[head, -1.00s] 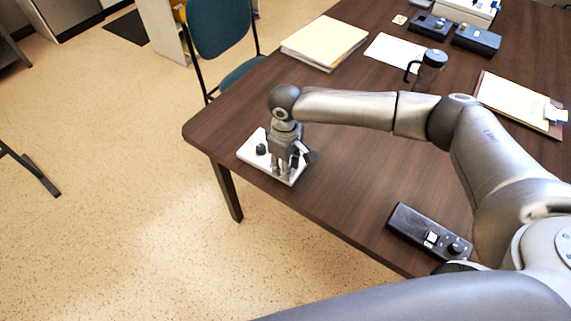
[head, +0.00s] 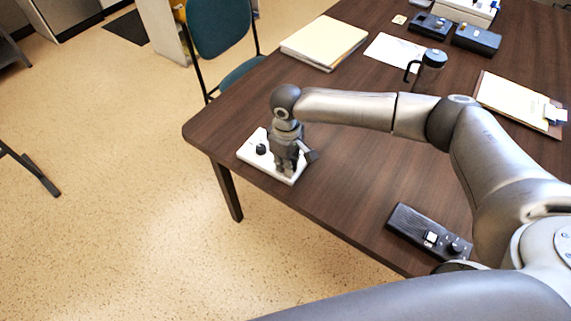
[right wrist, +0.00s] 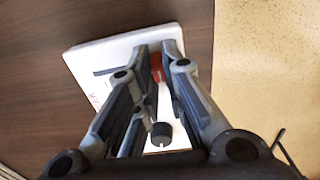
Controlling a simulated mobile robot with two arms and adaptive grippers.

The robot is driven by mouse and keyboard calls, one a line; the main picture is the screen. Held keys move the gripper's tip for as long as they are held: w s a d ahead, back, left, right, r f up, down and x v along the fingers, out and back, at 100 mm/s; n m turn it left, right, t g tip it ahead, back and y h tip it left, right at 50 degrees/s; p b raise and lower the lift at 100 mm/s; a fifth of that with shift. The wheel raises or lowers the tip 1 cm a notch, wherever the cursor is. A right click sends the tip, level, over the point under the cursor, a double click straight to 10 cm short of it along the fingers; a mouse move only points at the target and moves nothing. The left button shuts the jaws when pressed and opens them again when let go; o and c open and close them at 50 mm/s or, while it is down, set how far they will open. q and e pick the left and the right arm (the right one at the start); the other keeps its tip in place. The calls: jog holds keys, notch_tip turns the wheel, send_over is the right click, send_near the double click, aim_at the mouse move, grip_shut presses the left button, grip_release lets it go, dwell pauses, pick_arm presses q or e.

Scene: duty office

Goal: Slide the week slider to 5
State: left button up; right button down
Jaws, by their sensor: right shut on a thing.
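A white panel (head: 250,153) lies at the table's near left corner, with a black knob (head: 261,149) on its left part. My right gripper (head: 285,170) points down over the panel's right part, its fingers close together. In the right wrist view, the same panel (right wrist: 92,57) carries a red slider cap (right wrist: 157,68), and the fingertips (right wrist: 156,52) are shut on this cap. The black knob also shows there (right wrist: 161,134). The fingers cover most of the slider's track, and I cannot read any week marks. My left gripper is out of view.
A black control box (head: 405,222) lies at the table's near edge. The table (head: 345,175) is clear right of the panel.

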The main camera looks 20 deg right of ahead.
jog(key=w+d, duration=0.4)
jog(key=d, duration=0.1)
jog(key=shift+w+p, duration=0.15)
jog(key=shift+p, duration=0.25)
jog(key=c, duration=1.5)
grip_release()
notch_tip(320, 180, up, 12)
